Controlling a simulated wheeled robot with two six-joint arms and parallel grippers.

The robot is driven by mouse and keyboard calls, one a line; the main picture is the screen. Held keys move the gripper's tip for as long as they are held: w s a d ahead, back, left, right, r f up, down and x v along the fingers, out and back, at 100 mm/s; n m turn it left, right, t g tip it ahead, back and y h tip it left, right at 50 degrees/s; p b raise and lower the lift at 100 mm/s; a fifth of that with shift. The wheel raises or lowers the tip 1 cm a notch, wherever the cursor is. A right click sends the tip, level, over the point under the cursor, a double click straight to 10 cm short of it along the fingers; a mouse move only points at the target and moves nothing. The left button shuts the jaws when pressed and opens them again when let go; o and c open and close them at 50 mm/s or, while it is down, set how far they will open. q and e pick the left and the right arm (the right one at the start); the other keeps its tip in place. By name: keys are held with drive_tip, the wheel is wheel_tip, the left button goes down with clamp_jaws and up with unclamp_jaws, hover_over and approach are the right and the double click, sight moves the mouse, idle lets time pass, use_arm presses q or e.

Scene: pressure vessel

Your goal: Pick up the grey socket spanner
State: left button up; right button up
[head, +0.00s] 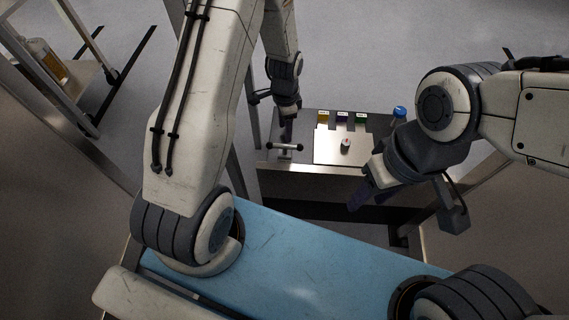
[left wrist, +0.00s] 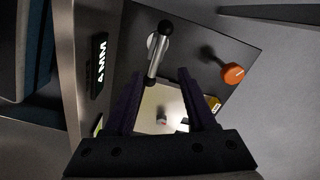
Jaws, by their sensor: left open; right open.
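The grey socket spanner (head: 285,148) looks like a T-shape, with a grey bar and dark round ends, at the left of the small workbench in the head view. In the left wrist view its bar (left wrist: 158,52) lies beyond and between my fingertips. My left gripper (head: 287,135) is open, pointing down just above the spanner, with no contact that I can make out. Its two dark purple fingers (left wrist: 160,78) frame the bar's near end. My right gripper (head: 358,202) is open and empty in front of the bench. The spanner's lower part is hard to see.
A pale plate (head: 326,152) with a small grey knob (head: 346,143) lies right of the spanner. Coloured labels (head: 341,116) line the back, and a blue-capped item (head: 399,112) stands at the right. An orange knob (left wrist: 232,73) stands near the spanner.

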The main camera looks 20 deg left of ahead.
sight(285, 145)
use_arm(q)
wheel_tip(285, 145, down, 5)
drive_tip(key=shift+r+b, duration=0.15)
drive_tip(key=shift+b, duration=0.8)
drive_tip(key=f+b, duration=0.2)
drive_tip(key=f, duration=0.1)
drive_tip(key=f+b, duration=0.1)
drive_tip(key=f, duration=0.1)
drive_tip(key=shift+s, duration=0.3)
drive_tip(key=shift+c, duration=0.4)
clamp_jaws()
drive_tip(key=shift+r, duration=0.1)
